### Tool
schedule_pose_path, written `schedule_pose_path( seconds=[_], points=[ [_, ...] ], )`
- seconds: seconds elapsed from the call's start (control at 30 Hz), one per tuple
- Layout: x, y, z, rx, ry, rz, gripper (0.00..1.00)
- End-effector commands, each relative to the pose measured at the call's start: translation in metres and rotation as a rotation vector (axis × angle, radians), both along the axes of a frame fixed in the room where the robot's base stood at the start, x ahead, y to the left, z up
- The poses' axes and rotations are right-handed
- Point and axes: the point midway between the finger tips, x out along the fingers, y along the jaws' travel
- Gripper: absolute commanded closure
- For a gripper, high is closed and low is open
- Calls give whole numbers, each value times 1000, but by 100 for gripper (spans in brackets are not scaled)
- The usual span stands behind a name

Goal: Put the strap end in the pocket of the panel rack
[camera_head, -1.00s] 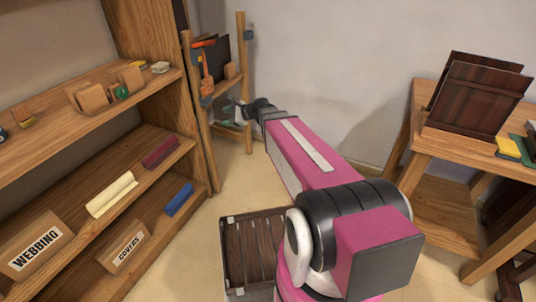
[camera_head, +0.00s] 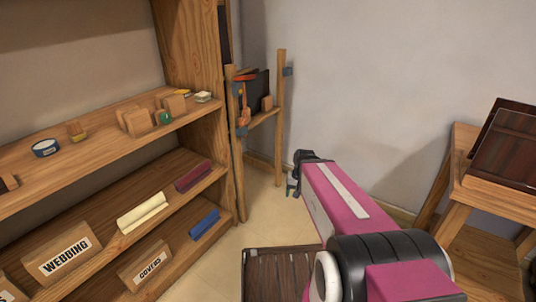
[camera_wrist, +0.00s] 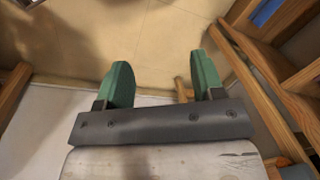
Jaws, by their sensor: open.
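The panel rack (camera_head: 281,115) is a wooden frame standing by the wall, just right of the shelf unit. It holds a dark panel (camera_head: 258,88). An orange strap (camera_head: 243,104) hangs at its left post; its end and the pocket are too small to make out clearly. My gripper (camera_head: 291,188) is low and in front of the rack, to the right of it in the head view, apart from the strap.
The shelf unit (camera_head: 190,75) at left carries a webbing box (camera_head: 66,258), a covers box (camera_head: 146,268) and coloured rolls. A wooden table (camera_head: 480,192) with dark panels (camera_head: 508,145) stands at right.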

Motion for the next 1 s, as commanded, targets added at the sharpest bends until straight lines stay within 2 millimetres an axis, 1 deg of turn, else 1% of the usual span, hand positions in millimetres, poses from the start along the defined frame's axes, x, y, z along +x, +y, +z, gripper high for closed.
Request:
schedule_pose_path(
  seconds=[0.03,0.13,0.27,0.4,0.47,0.5,0.63,0.8,0.9,1.0],
  points=[
    [13,10,0,55,-9,-57,38],
    [36,34,5,206,-17,-210,38],
    [70,67,18,426,-1,-435,38],
    [110,97,42,684,62,-689,38],
    [128,108,54,795,104,-794,38],
    [140,114,62,870,138,-865,38],
    [178,130,92,1110,275,-1081,38],
    [223,137,131,1394,507,-1319,38],
    [242,136,149,1516,637,-1412,38],
    [254,135,160,1594,733,-1469,38]
  ],
)
